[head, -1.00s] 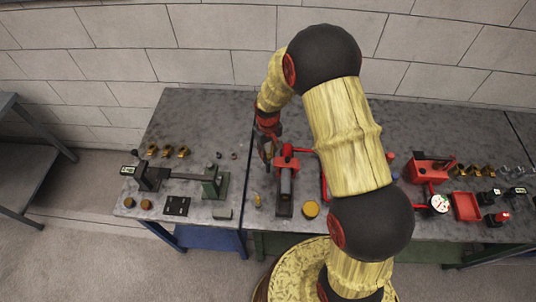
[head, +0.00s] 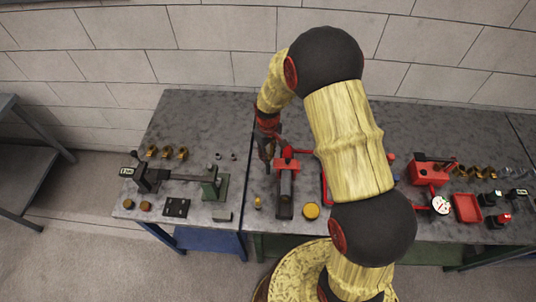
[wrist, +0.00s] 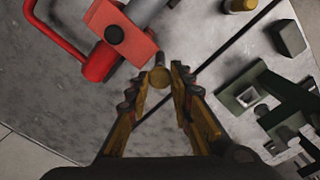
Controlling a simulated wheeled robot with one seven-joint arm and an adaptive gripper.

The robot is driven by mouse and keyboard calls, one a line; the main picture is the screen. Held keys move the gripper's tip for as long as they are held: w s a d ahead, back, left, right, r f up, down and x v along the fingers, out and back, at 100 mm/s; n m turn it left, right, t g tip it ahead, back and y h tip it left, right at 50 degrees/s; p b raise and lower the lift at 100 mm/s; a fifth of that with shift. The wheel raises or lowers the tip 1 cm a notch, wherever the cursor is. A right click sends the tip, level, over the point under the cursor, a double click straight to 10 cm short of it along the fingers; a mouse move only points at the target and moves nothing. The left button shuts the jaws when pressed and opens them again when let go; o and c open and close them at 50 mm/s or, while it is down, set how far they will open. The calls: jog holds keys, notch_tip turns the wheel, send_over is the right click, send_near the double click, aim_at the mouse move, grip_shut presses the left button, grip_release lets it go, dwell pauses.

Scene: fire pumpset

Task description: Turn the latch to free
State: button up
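The latch seems to be the small round brass-coloured knob (wrist: 158,78) on a dark pin at the edge of a red block (wrist: 124,38). In the head view the red clamp (head: 287,163) stands over a grey cylinder on a dark base. My gripper (head: 267,163) points down just left of that clamp. In the wrist view my gripper (wrist: 162,76) has one fingertip on each side of the knob, drawn in close around it. The left finger looks against it; the contact on the right is hard to make out.
A red curved handle (wrist: 99,62) lies left of the knob. A green fixture (head: 213,184) and brass fittings (head: 168,151) stand on the left table. A yellow round cap (head: 311,211) and a small brass piece (head: 258,203) are near the clamp. My arm hides the bench to its right.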

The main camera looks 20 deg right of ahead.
jog(key=o, duration=0.5)
jog(key=shift+c, duration=0.2)
notch_tip(320, 180, up, 12)
dwell(0.4)
dwell(0.5)
